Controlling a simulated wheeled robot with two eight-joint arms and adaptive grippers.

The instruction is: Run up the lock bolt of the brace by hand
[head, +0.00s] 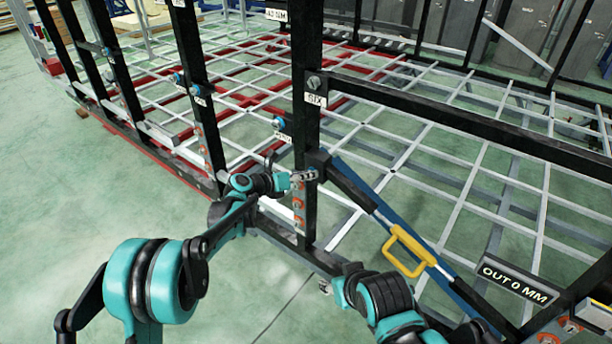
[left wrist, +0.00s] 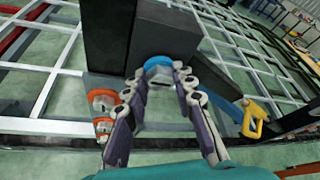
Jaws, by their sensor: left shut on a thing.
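The brace (head: 372,205) is a blue and black bar with a yellow handle (head: 403,250), running from a black upright post (head: 307,100) down to the lower right. The yellow handle also shows in the left wrist view (left wrist: 254,118). The lock bolt (left wrist: 157,62) shows as a blue round head against a dark block (left wrist: 165,35) at the brace's upper end. My left gripper (head: 304,176) reaches the post there. In the left wrist view its fingertips (left wrist: 160,73) are on both sides of the blue head, shut on it. The bolt's shank is hidden. My right gripper is not in view.
Orange-ringed fasteners (left wrist: 103,98) sit on a plate just beside the left fingers. A black crossbar (head: 460,120) and the white grid floor frame (head: 400,165) lie behind. An "OUT 0 MM" sign (head: 514,283) stands at lower right. Green floor at left is open.

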